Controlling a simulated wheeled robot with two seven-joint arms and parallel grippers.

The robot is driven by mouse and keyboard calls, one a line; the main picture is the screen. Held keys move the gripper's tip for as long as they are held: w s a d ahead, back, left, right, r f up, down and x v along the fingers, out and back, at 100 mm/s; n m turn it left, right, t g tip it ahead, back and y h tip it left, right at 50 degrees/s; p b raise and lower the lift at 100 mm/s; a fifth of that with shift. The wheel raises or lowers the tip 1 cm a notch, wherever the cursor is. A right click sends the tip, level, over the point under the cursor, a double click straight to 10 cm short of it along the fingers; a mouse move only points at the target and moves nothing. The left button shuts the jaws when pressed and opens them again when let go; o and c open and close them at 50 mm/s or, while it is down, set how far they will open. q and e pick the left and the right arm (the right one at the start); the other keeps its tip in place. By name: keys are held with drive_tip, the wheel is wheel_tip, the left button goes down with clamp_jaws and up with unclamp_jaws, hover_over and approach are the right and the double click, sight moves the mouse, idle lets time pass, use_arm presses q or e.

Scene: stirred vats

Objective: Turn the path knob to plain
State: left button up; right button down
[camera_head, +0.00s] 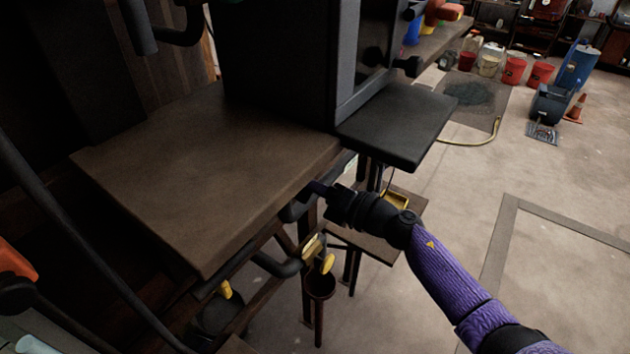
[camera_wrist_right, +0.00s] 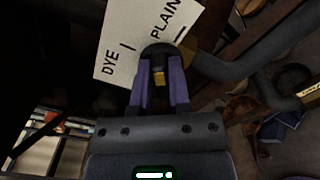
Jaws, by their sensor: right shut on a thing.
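The path knob (camera_wrist_right: 158,53) is dark and round, with a yellow mark (camera_wrist_right: 158,76) between my fingers in the right wrist view. My right gripper (camera_wrist_right: 160,82) has purple fingers, one on each side of the knob, and is shut on it. A white label (camera_wrist_right: 128,35) behind the knob reads DYE and PLAIN, each with a short line. The fingers and knob cover part of the label. In the head view my right gripper (camera_head: 316,187) reaches under the front edge of the brown bench top. The knob is hard to make out there. My left gripper is not in view.
The brown bench top (camera_head: 200,160) lies left of my gripper, and a dark shelf (camera_head: 402,124) is above right. Dark pipes (camera_head: 275,265) with yellow handles (camera_head: 327,263) run below the bench. The floor to the right is open.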

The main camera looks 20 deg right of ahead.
drive_tip(key=shift+d+f+m+p, duration=0.1)
drive_tip(key=shift+m+p, duration=0.2)
drive_tip(key=shift+m, duration=0.85)
drive_tip(key=shift+a+f+m+p, duration=0.15)
drive_tip(key=shift+m+p, duration=0.15)
drive_tip(key=shift+m, duration=0.9)
drive_tip(key=shift+d+f+m+p, duration=0.15)
drive_tip(key=shift+m+p, duration=0.15)
drive_tip(key=shift+m, duration=0.85)
drive_tip(key=c, duration=0.6)
unclamp_jaws()
drive_tip(key=b+v, duration=0.1)
drive_tip(key=v, duration=0.8)
drive_tip(key=shift+s+d+b, duration=0.3)
